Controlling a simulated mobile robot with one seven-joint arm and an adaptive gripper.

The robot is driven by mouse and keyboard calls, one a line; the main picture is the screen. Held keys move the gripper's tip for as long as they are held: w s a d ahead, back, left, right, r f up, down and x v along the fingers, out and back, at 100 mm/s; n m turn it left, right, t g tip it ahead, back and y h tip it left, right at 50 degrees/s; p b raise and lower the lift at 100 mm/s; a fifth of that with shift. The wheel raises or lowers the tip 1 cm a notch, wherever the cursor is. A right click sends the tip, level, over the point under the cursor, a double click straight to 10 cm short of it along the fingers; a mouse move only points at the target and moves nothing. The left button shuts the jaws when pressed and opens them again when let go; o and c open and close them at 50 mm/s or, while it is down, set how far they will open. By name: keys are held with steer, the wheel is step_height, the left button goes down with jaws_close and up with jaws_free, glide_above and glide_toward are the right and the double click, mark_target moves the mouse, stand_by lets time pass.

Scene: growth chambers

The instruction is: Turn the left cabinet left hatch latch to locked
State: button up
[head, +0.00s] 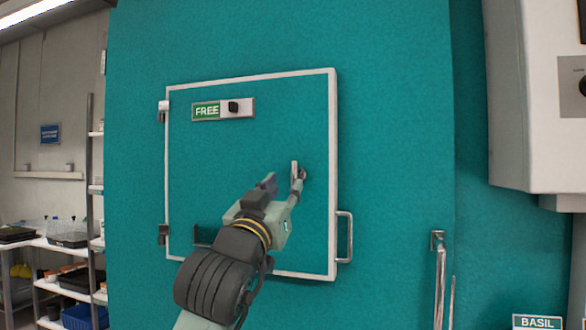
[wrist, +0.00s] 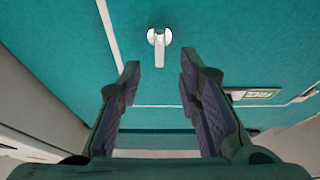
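The hatch (head: 215,165) is a teal panel with a white frame, and it looks closed. Its latch (head: 294,168) is a small pale lever on a round base near the right side of the hatch, partly hidden by my gripper. In the head view the lever looks about upright. In the wrist view the latch (wrist: 159,50) is at top centre, its lever pointing down the picture between the fingertips. My gripper (head: 283,184) is open in front of the latch; in the wrist view its fingers (wrist: 160,66) are apart with nothing between them. I cannot tell whether they touch the lever.
A sign reading FREE (head: 207,111) with a dark knob is at the hatch's upper left. A pull handle (head: 345,237) is on its right edge. Shelves with trays (head: 70,240) stand at the far left. A white box (head: 530,120) juts out at the right.

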mark_target(294, 174)
steer(key=p+x, duration=0.2)
steer(key=x, duration=0.4)
steer(key=shift+w+d+r, duration=0.15)
steer(key=shift+w, duration=0.15)
jaws_close()
